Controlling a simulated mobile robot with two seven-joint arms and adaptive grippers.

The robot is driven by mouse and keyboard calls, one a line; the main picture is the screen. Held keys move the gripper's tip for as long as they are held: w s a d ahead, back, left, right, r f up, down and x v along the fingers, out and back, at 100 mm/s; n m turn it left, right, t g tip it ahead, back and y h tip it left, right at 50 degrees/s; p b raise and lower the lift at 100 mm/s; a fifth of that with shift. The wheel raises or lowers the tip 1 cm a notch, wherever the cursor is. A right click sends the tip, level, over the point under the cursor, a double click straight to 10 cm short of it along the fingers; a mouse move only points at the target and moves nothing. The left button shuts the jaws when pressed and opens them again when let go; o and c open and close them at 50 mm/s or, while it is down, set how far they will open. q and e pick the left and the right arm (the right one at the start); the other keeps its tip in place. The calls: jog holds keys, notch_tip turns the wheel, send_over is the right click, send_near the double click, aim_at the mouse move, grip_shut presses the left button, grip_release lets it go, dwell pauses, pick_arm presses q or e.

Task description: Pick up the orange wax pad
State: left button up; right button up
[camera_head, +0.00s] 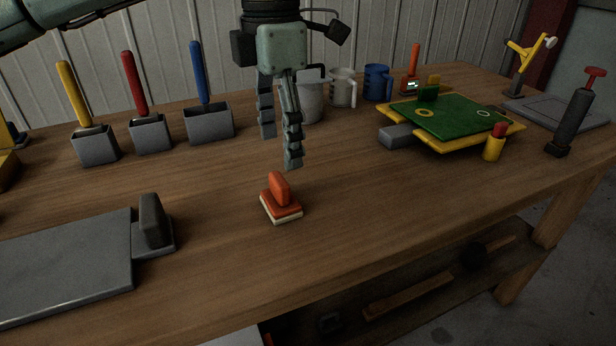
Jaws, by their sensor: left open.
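The orange wax pad (281,209) sits on the wooden table near its front edge, in the middle of the head view. It has an orange grip on top and a pale underside. My left gripper (279,152) hangs above and behind the pad with its fingers pointing down. Its fingers are apart with nothing between them. The fingertips look clear of the pad. My right gripper is not in view.
A grey slab (65,265) and a dark-handled block (152,222) lie at the left. Grey holders with yellow, red and blue handles (198,75) stand behind. Mugs (377,83) and a green-topped yellow board (450,117) are at the right. Table around the pad is clear.

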aim_at(279, 178)
pick_arm(q)
jog(key=f, duration=0.2)
jog(key=shift+s+a+f, duration=0.15)
jog(key=shift+a+f, duration=0.05)
jog(key=shift+f, duration=0.15)
notch_tip(279, 178, down, 5)
jog(key=shift+p, duration=0.5)
jog(key=c, duration=1.3)
jog(key=shift+o, duration=0.2)
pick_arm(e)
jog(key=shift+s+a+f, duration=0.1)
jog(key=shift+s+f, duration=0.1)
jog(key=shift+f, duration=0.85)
pick_arm(q)
jog(key=shift+r, duration=0.1)
notch_tip(279, 178, up, 4)
jog(key=shift+f+b, duration=0.1)
jog(key=shift+b, duration=0.3)
jog(key=s+a+r+b, duration=0.1)
jog(key=s+a+r, duration=0.2)
jog(key=a+r, duration=0.4)
jog(key=a, duration=0.4)
jog(key=shift+s+a, duration=0.15)
jog(key=shift+s, duration=0.05)
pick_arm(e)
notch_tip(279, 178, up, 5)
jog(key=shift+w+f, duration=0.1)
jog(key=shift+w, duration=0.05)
